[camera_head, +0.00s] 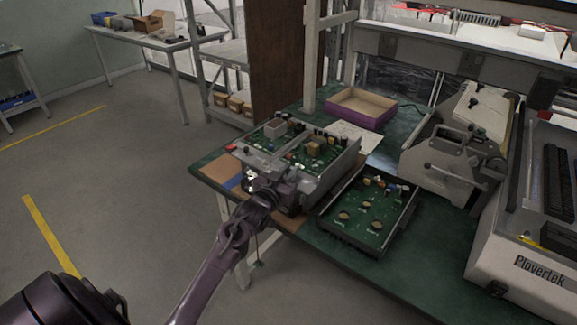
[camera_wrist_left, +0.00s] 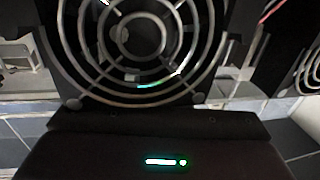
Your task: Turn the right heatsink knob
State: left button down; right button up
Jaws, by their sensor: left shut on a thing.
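The open electronics unit (camera_head: 318,178) stands at the near left edge of the green workbench, with a circuit board and a grey heatsink wall. My left gripper (camera_head: 277,187) is at its front face, shut. The heatsink knob between its fingers is hidden in both views, and I cannot tell which knob it is. In the left wrist view a round fan grille (camera_wrist_left: 137,40) fills the upper middle, close in front of the gripper body (camera_wrist_left: 160,145). Part of a second fan grille (camera_wrist_left: 310,75) shows at the right edge. My right gripper is not in view.
An open tray with a circuit board (camera_head: 365,213) lies just right of the unit. A purple-sided box (camera_head: 361,108) and a paper sheet lie behind. A grey clamp machine (camera_head: 455,165) and a Plovertek machine (camera_head: 530,250) stand at the right. The floor at left is clear.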

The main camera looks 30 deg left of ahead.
pick_arm(q)
jog(key=shift+d+n+g+y, duration=0.1)
jog(key=shift+n+g+y, duration=0.3)
jog(key=shift+n+y, duration=1.2)
jog(key=shift+r+y+p, duration=0.1)
jog(key=shift+y+p, duration=0.2)
jog(key=shift+y, duration=0.3)
jog(key=c, duration=1.8)
grip_release()
jog(key=shift+c, duration=0.2)
jog(key=shift+o, duration=0.6)
jog(key=shift+w, duration=0.15)
jog(key=v, duration=0.7)
jog(key=shift+s+d+b, duration=0.1)
jog(key=shift+s+b, duration=0.2)
jog(key=shift+s, duration=0.1)
